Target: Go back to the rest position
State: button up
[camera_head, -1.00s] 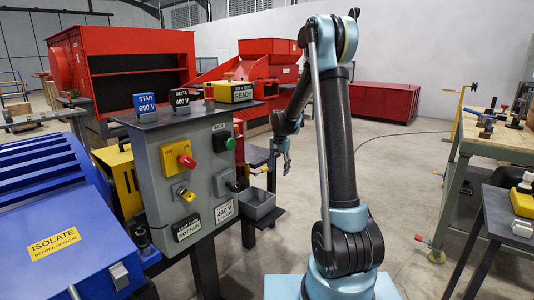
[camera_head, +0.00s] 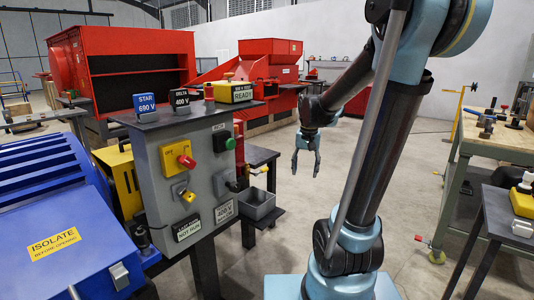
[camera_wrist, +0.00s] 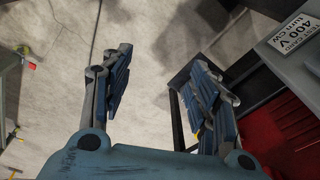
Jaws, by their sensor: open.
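My gripper (camera_head: 306,165) hangs from my arm in the middle of the head view, fingers pointing down, open and empty. It is in free air to the right of the grey control panel (camera_head: 204,160) and its small grey tray (camera_head: 258,207), apart from both. In the wrist view my gripper (camera_wrist: 160,95) shows two spread blue-grey fingers with bare concrete floor between them. Nothing is held.
A blue machine (camera_head: 60,225) marked ISOLATE stands at left. Red machines (camera_head: 120,70) stand behind. A green-framed workbench (camera_head: 490,145) and a dark small table (camera_head: 505,215) stand at right. The concrete floor between (camera_head: 410,215) is clear.

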jog(key=s+d+f+n, duration=0.1)
jog(key=s+f, duration=0.3)
jog(key=s, duration=0.6)
jog(key=s+d+f+n, duration=0.2)
jog(key=s+d+f, duration=0.1)
jog(key=s, duration=0.8)
jog(key=shift+s+d+f+t, duration=0.2)
jog(key=shift+s+f+t, duration=0.1)
jog(key=shift+f+t, duration=0.15)
jog(key=shift+w+f, duration=0.2)
jog(key=shift+w, duration=0.2)
